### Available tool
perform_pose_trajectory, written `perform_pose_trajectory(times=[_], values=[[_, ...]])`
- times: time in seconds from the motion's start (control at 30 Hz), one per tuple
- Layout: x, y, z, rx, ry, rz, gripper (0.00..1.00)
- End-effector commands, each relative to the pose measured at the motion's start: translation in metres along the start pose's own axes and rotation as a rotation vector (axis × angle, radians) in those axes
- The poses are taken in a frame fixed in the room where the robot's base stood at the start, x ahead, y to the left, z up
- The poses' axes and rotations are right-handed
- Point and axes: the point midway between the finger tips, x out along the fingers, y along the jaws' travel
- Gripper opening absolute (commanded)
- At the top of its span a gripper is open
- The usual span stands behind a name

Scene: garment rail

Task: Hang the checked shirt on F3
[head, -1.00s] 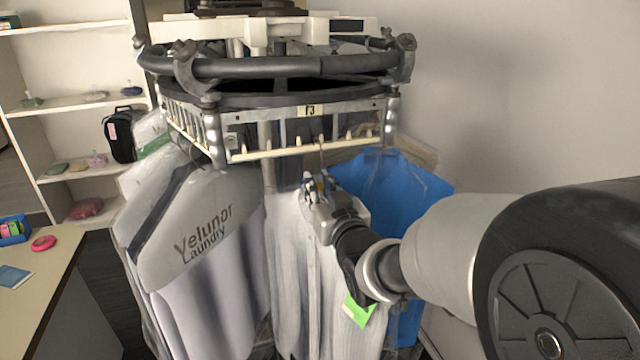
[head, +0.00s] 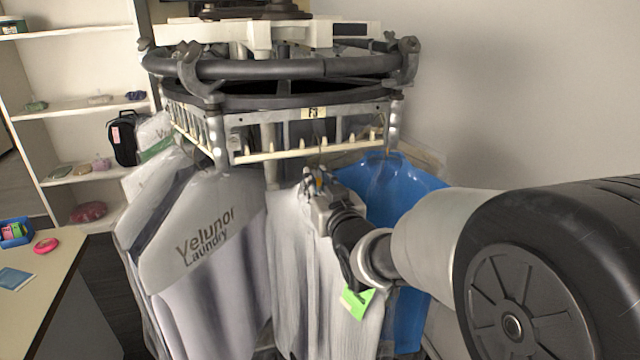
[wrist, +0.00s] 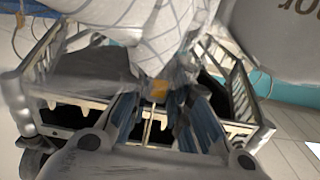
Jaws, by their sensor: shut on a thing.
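My gripper (head: 318,186) is shut on the hanger at the neck of the checked shirt (head: 297,265), just below the front rail section. The shirt is pale and hangs down, with a green tag (head: 357,301) beside it. Its grid pattern shows in the wrist view (wrist: 165,38), where my gripper (wrist: 158,98) pinches the hanger neck by an orange piece. The label F3 (head: 313,113) is above the cream pegged bar (head: 300,153). The thin hook reaches up at this bar. I cannot tell whether it rests on it.
A bagged garment marked Yelunor Laundry (head: 205,235) hangs close on the left. A blue garment (head: 400,190) hangs close on the right, partly behind my arm. A table (head: 55,275) and shelves (head: 75,110) stand at the far left.

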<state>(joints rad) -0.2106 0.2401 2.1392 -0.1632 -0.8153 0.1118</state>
Motion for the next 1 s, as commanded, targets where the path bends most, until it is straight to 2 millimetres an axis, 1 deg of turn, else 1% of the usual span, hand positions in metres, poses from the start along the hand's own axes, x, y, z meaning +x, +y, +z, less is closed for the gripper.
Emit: perform_pose_trajectory(times=[0.5,1.0], values=[[0.019,0.0,-0.001,0.0,0.002,0.0,0.0],[0.02,0.0,0.0,0.0,0.002,0.0,0.0]])
